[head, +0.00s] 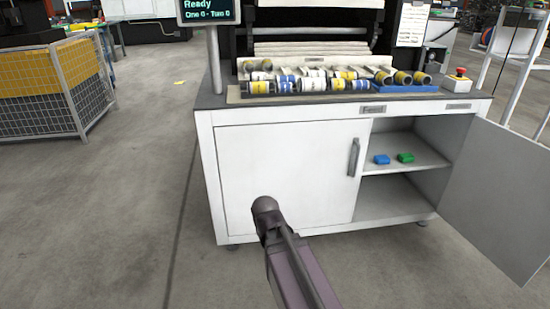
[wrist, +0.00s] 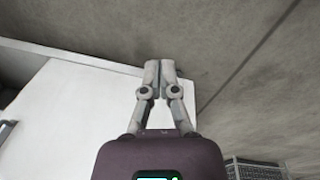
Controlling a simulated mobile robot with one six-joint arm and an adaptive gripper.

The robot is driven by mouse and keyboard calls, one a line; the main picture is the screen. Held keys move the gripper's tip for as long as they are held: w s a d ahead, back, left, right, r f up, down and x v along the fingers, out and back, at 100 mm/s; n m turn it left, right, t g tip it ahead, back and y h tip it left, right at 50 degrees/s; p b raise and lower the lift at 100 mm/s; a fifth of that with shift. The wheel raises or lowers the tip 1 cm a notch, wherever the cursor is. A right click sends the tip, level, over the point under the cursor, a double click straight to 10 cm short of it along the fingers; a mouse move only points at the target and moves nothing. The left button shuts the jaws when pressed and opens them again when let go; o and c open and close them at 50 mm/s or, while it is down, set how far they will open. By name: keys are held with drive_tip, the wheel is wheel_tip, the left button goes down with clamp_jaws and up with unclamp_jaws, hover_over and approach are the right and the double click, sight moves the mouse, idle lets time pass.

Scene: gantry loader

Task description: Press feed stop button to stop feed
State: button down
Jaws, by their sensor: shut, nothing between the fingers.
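A red button on a small pale box (head: 459,79) stands at the right end of the machine's worktop. I take it for the feed stop button; any label on it is too small to read. In the wrist view my gripper (wrist: 159,64) is shut and empty, with its fingertips together. It is over the grey floor beside a white cabinet corner. In the head view my arm reaches up from the bottom in front of the cabinet's closed door, well apart from the button, and the fingers are hidden.
The white cabinet (head: 280,185) has its right door (head: 500,200) open, jutting forward. Several striped rolls (head: 312,84) cover the worktop. A display (head: 208,12) reads "Ready". A mesh cage (head: 50,95) stands left.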

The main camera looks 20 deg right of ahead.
drive_tip(key=s+a, duration=0.1)
drive_tip(key=s+a+m+y, duration=0.1)
drive_tip(key=shift+s+a+g, duration=0.2)
drive_tip(key=shift+a+g, duration=0.1)
drive_tip(key=shift+a, duration=0.05)
